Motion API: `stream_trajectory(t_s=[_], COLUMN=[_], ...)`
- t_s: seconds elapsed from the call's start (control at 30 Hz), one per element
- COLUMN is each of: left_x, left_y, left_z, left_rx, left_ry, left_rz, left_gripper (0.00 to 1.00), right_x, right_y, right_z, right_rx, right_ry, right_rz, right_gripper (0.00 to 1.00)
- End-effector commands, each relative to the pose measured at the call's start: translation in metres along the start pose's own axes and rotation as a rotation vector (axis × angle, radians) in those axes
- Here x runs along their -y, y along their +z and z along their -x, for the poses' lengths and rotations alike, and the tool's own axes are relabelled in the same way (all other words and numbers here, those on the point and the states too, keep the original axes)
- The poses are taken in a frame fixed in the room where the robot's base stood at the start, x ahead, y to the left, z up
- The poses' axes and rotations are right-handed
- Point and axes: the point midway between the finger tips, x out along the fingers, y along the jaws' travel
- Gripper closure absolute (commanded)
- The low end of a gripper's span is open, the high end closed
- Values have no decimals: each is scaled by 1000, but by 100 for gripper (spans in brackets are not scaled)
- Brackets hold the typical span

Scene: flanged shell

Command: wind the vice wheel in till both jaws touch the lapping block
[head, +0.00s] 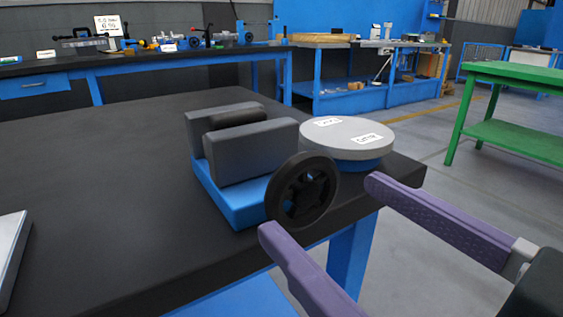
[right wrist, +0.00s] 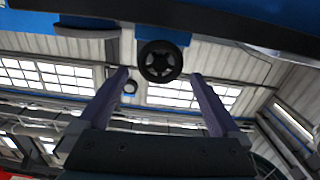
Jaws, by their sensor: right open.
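The vice has a blue base (head: 240,200) near the table's corner. Its grey near jaw (head: 248,154) and grey far jaw (head: 222,112) stand upright. The dark lapping block (head: 236,117) sits between them, partly hidden by the near jaw; I cannot tell whether either jaw touches it. The black spoked vice wheel (head: 302,191) is on the vice's near right end. It also shows in the right wrist view (right wrist: 160,62). My right gripper (head: 318,206) is open and empty, its purple fingers spread to either side of the wheel, apart from it. My left gripper is out of view.
A round grey plate with labels (head: 347,136) on a blue base stands just right of the vice. A light flat object (head: 10,250) lies at the table's left edge. The dark tabletop (head: 110,190) between is clear. A green table (head: 515,135) stands far right.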

Motion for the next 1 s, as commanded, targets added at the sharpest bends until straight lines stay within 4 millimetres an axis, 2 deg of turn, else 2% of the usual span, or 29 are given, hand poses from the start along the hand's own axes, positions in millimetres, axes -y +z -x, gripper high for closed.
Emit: stream_trajectory(t_s=[0.3,0.5,0.87,1.0], left_x=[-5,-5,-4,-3], left_y=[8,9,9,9], left_z=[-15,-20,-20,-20], left_rx=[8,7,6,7], left_ry=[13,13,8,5], left_rz=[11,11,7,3], left_gripper=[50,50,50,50], right_x=[0,0,0,0], right_y=[1,0,0,0], right_z=[-57,-80,-85,-85], right_rx=[-5,-2,1,1], right_ry=[0,0,-1,-1], right_rz=[1,1,0,0], right_gripper=[0,0,0,16])
